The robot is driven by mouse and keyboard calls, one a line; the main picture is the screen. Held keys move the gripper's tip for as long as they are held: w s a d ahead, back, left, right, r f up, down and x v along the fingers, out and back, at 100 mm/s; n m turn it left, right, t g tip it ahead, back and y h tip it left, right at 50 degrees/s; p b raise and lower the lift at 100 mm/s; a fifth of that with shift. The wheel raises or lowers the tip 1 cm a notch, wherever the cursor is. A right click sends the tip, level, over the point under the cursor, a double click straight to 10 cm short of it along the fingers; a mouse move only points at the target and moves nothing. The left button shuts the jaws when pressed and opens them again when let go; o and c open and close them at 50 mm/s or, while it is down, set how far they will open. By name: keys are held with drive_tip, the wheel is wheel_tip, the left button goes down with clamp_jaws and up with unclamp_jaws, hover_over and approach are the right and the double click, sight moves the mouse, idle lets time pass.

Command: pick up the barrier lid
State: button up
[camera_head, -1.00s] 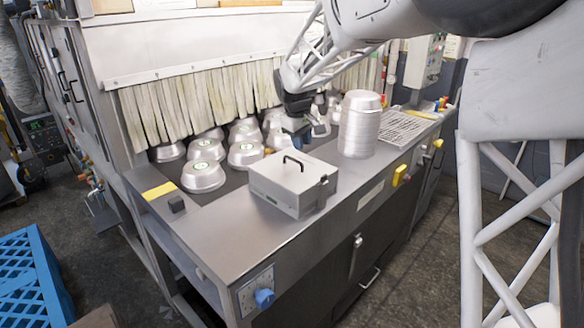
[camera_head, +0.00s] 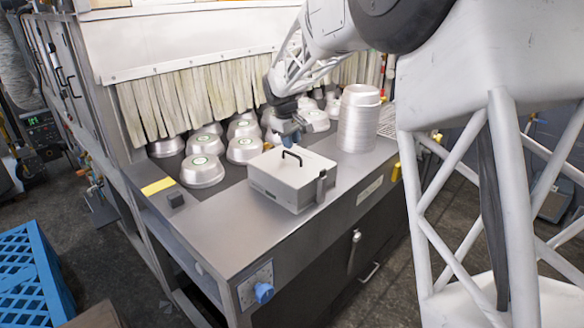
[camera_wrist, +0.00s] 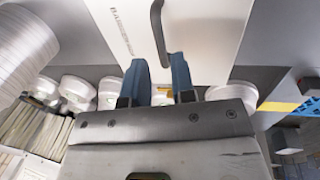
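The barrier lid (camera_head: 268,170) is the pale flat top of a small metal box (camera_head: 282,196) on the steel counter, with a black bar handle (camera_head: 291,154). In the wrist view, the lid (camera_wrist: 205,35) fills the upper middle and its handle (camera_wrist: 157,28) hangs down just ahead of the fingers. My gripper (camera_head: 287,140) is above and behind the box in the head view. Its two blue fingers show in the wrist view (camera_wrist: 158,75), spread apart with nothing between them. The handle does not appear to be between the fingers.
Several upturned round pans (camera_head: 202,171) stand behind and left of the box, before a strip curtain (camera_head: 190,100). A tall stack of pans (camera_head: 358,125) stands right of the box. The counter's front left (camera_head: 225,235) is clear. A yellow patch (camera_head: 158,186) lies at the left edge.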

sight(293, 155)
drive_tip(key=shift+w+f, duration=0.1)
drive_tip(key=shift+f, duration=0.45)
drive_tip(key=shift+w+d+f, duration=0.1)
drive_tip(key=shift+d+f, duration=0.05)
drive_tip(key=shift+f, duration=0.7)
drive_tip(key=shift+w+d+f, duration=0.15)
drive_tip(key=shift+f, duration=0.7)
drive_tip(key=shift+w+d+f, duration=0.1)
drive_tip(key=shift+d+f, duration=0.05)
drive_tip(key=shift+f, duration=0.7)
clamp_jaws()
